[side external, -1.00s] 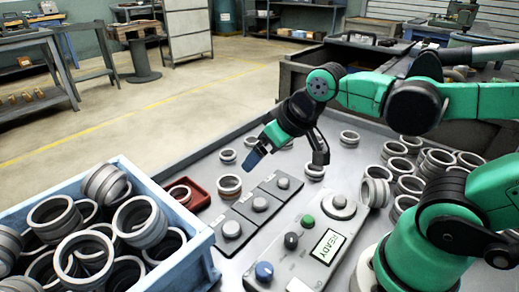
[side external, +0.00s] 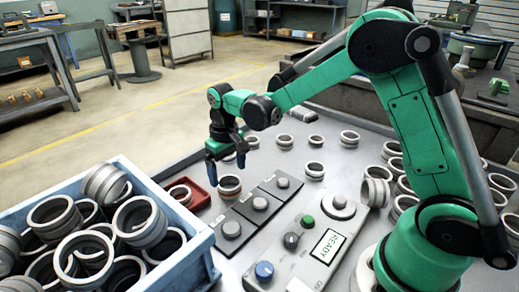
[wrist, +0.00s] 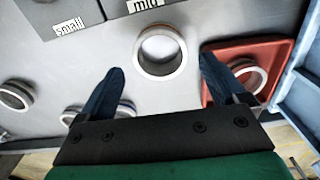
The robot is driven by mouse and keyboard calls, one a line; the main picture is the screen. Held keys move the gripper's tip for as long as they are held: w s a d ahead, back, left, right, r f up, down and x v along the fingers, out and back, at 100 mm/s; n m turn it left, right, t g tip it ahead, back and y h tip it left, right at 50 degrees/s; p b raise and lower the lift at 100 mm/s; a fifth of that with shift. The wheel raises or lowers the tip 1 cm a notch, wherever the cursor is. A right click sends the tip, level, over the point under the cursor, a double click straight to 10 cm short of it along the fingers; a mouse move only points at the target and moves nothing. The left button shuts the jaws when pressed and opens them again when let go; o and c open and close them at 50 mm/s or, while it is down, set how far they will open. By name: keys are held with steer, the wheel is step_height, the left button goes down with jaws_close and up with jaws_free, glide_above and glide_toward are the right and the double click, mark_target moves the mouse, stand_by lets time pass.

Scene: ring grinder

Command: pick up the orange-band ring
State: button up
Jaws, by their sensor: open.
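A grey metal ring (side external: 229,186) with a thin brownish-orange band stands on the grey bench, between the red tray and the dark label plates. It also shows in the wrist view (wrist: 160,73), lying flat, ahead of and between my fingertips. My gripper (side external: 226,164) points down, open and empty, above this ring and apart from it. In the wrist view my two blue fingers (wrist: 161,68) are spread wide, one to each side of the ring's near edge. The band's colour is hard to make out.
A red tray (side external: 206,197) holding another ring is close on the left; in the wrist view my right finger overlaps its edge (wrist: 281,52). A blue crate (side external: 190,245) full of rings stands front left. Several rings and the control panel (side external: 277,262) are to the right.

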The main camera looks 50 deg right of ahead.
mark_target(229, 182)
steer(key=shift+f, duration=2.1)
steer(key=c, duration=1.2)
